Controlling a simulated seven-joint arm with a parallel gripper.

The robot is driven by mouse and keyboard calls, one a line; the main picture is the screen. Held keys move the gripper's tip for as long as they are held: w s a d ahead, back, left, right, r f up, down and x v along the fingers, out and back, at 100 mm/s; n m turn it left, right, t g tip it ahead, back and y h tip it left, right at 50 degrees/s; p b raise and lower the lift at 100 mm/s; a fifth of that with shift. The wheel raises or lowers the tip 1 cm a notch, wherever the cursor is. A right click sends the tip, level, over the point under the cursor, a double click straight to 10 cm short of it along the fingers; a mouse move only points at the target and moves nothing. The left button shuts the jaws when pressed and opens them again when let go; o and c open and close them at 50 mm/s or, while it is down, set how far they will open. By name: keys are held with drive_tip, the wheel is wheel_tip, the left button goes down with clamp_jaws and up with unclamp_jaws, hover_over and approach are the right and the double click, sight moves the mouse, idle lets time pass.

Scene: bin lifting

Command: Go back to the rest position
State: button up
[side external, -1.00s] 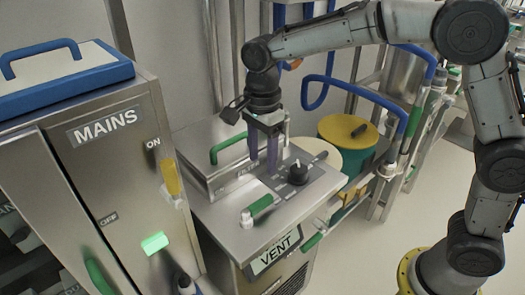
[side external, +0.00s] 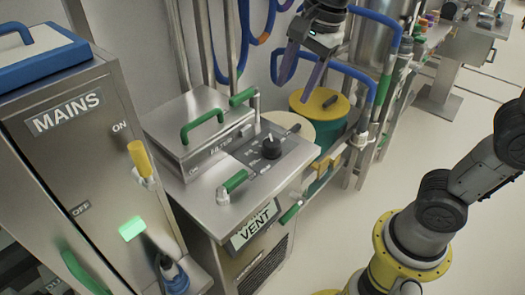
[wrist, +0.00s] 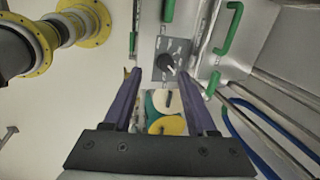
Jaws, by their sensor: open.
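My gripper (side external: 299,72) is raised in the upper middle of the side external view, above and to the right of the steel filter cabinet (side external: 190,203). Its two purple fingers are apart with nothing between them. In the wrist view my gripper (wrist: 161,82) is also open and empty, its fingers spread over the scene below. The black knob (side external: 271,148) on the cabinet's dark panel stands clear of the fingers and also shows in the wrist view (wrist: 167,61).
A yellow-lidded green drum (side external: 318,103) stands below my gripper. Blue hoses (side external: 345,69) and steel pipes run behind it. The MAINS cabinet (side external: 85,150), with a yellow handle (side external: 140,158), stands at the left. The floor (side external: 415,150) at the right is open.

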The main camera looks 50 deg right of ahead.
drive_tip(key=s+d+f+n+t, duration=0.1)
drive_tip(key=s+d+f+n, duration=0.1)
drive_tip(key=s+n, duration=0.5)
drive_tip(key=s+d+f+n+t, duration=0.1)
drive_tip(key=s+d+f+n, duration=0.1)
drive_tip(key=s+f+n, duration=0.3)
drive_tip(key=s+n, duration=0.3)
drive_tip(key=n, duration=0.2)
drive_tip(key=shift+d, duration=0.3)
